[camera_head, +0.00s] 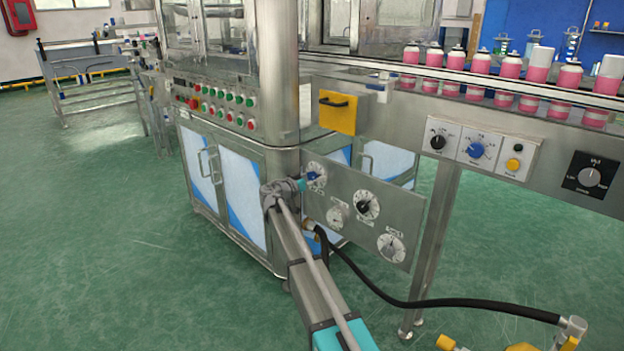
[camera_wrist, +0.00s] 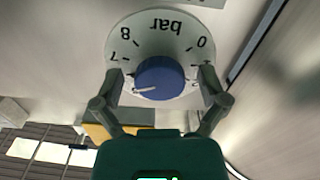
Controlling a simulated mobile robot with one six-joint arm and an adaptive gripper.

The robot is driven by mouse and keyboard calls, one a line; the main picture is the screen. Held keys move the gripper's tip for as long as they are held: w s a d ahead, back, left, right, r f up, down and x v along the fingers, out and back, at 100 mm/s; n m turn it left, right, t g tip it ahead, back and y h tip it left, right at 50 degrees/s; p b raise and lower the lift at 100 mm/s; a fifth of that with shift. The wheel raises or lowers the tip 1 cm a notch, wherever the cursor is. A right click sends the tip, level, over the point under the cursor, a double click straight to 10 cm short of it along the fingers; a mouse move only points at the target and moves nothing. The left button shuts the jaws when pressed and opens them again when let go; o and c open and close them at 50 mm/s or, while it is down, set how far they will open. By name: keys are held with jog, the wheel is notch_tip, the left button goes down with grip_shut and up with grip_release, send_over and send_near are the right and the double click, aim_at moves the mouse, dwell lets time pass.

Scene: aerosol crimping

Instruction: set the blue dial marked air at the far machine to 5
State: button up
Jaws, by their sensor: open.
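The blue dial (camera_wrist: 160,76) shows close up in the wrist view, on a round white scale (camera_wrist: 150,35) that appears upside down and reads "bar", with 7 and 8 at the left and 0 at the right. Its white pointer line aims left and slightly down, just below the 7; the numerals beyond are hidden. My gripper (camera_wrist: 161,72) is open, one finger on each side of the knob; whether they touch it I cannot tell. In the head view my gripper (camera_head: 297,185) is at the blue dial (camera_head: 315,175), partly covering it. The air label is not readable.
The steel panel (camera_head: 345,190) also carries a black-knobbed dial (camera_head: 366,205) and two pale dials (camera_head: 338,214) (camera_head: 391,247). Another blue knob (camera_head: 476,150) sits on the conveyor front at the right. A black hose (camera_head: 420,303) runs below the panel. Green floor is free at the left.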

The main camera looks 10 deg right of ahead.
jog(key=c, duration=1.1)
jog(key=shift+c, duration=0.3)
jog(key=shift+w+d+n, duration=0.1)
jog(key=shift+n, duration=0.2)
jog(key=shift+r+n, duration=0.1)
jog(key=shift+n, duration=0.8)
jog(key=shift+d+n, duration=0.1)
jog(key=shift+n, duration=2)
